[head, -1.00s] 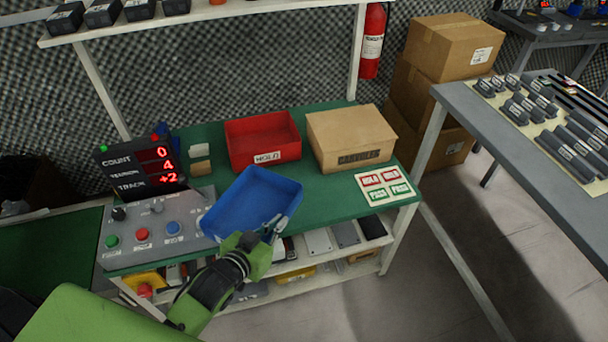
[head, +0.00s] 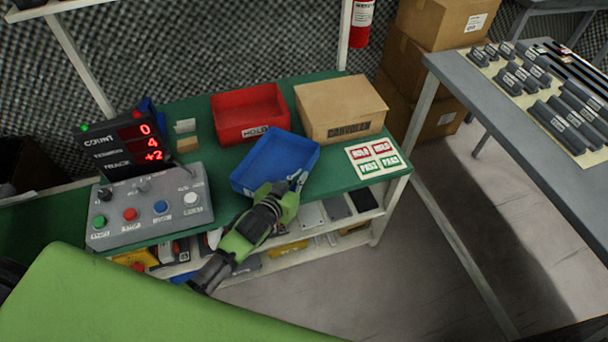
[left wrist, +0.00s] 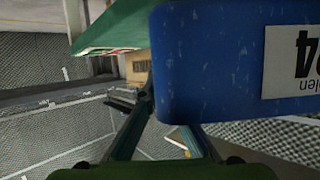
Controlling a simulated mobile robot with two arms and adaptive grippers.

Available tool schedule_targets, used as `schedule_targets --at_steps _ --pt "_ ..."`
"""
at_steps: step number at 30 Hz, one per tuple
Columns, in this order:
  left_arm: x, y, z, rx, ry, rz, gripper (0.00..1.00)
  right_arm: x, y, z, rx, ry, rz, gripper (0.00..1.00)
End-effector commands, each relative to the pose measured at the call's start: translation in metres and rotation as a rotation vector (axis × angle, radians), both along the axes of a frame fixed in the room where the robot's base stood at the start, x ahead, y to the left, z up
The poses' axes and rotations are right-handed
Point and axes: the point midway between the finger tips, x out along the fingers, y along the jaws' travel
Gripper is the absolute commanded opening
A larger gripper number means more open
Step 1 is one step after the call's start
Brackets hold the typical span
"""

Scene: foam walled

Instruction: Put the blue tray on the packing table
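The blue tray (head: 275,160) is over the front part of the green-topped table (head: 225,185), in front of the red bin and cardboard box. I cannot tell whether its underside touches the table. My left gripper (head: 297,181) is at the tray's near right rim, its fingers shut on that rim. In the left wrist view the tray (left wrist: 210,70) fills the upper right, with a white label on its side. The left fingers (left wrist: 165,120) are at its lower left corner, partly hidden by it. My right gripper is not in view.
A red bin (head: 250,113) and a cardboard box (head: 340,106) stand behind the tray. A button console (head: 150,208) and counter display (head: 128,147) are left. A HOLD/PASS card (head: 374,158) lies right. A grey table (head: 500,150) stands further right, beyond a floor gap.

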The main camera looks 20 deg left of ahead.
Motion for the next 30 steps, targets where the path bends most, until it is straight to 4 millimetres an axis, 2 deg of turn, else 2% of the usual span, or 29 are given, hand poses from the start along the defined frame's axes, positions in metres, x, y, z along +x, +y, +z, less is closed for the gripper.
schedule_targets --at_steps 4,9,21,23,24,30 --pt "0.019 -0.003 -0.006 0.001 -0.007 -0.002 0.00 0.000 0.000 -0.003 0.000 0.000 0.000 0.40" --pt "0.029 -0.006 -0.018 0.000 -0.007 -0.002 0.00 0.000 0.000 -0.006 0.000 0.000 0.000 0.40" --pt "0.030 -0.005 -0.022 0.001 -0.005 -0.002 0.00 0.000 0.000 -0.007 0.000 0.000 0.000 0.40" --pt "0.029 -0.005 -0.023 0.000 0.000 -0.001 0.18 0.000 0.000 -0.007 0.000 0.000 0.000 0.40" --pt "0.029 -0.005 -0.023 0.000 0.000 -0.001 0.21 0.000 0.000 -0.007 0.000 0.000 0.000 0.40" --pt "0.029 -0.005 -0.023 -0.001 -0.001 -0.001 0.21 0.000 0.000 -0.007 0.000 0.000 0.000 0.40"
